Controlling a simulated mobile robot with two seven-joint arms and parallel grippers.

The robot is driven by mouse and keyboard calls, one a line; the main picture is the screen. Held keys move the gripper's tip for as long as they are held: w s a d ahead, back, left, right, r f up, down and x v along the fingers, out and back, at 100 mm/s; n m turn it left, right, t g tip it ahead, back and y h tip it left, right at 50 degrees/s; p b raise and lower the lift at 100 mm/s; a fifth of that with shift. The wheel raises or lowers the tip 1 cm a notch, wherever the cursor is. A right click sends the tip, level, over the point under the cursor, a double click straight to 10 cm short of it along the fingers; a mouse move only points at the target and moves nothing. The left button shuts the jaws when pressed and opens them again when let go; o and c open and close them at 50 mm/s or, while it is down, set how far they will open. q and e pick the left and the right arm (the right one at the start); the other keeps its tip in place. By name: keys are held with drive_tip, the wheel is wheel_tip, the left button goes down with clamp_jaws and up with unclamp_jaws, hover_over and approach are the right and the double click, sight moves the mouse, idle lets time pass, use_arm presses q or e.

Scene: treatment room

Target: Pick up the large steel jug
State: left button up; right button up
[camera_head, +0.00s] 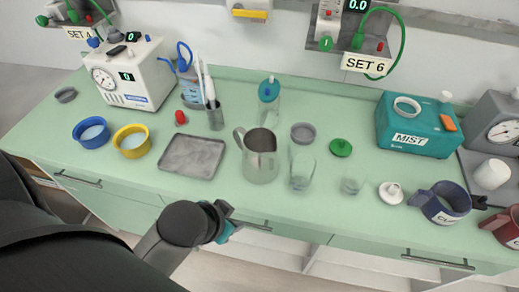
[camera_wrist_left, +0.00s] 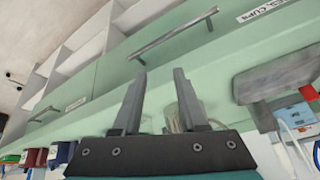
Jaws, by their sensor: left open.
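The large steel jug (camera_head: 262,166) stands upright on the green counter, its handle toward the left. My left gripper (camera_head: 222,218) is at the counter's front edge, nearer the camera than the jug and a little to its left, apart from it. In the left wrist view the left gripper (camera_wrist_left: 159,76) shows two spread fingers with nothing between them. A shiny upright vessel, likely the jug (camera_wrist_left: 188,98), shows partly behind one finger there. My right gripper is not in view.
A grey metal tray (camera_head: 193,157) lies left of the jug. Clear beakers (camera_head: 301,176) stand close on its right, a teal-capped bottle (camera_head: 269,92) behind it. A grey lid (camera_head: 302,133) is to the back right. Drawer handles (camera_head: 437,262) project from the counter's front.

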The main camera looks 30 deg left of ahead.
use_arm(q)
drive_tip(key=w+a+r+t, duration=0.1)
drive_tip(key=a, duration=0.1)
drive_tip(key=w+a+r+m+t, duration=0.1)
drive_tip(key=w, duration=0.1)
drive_tip(key=w+a+r+t, duration=0.1)
drive_tip(key=a+t, duration=0.1)
drive_tip(key=shift+w+a+r+m, duration=0.25)
drive_tip(key=shift+a+r+m, duration=0.05)
drive_tip(key=shift+r, duration=0.05)
drive_tip(key=w+a+r+m+t, duration=0.2)
drive_tip(key=w+a+r+t, duration=0.15)
drive_tip(key=r, duration=0.35)
drive_tip(key=shift+t, duration=0.55)
drive_tip(key=shift+b+x, duration=1)
drive_tip(key=shift+x, duration=6.35)
drive_tip(key=shift+f, duration=0.15)
drive_tip(key=shift+c, duration=0.2)
clamp_jaws()
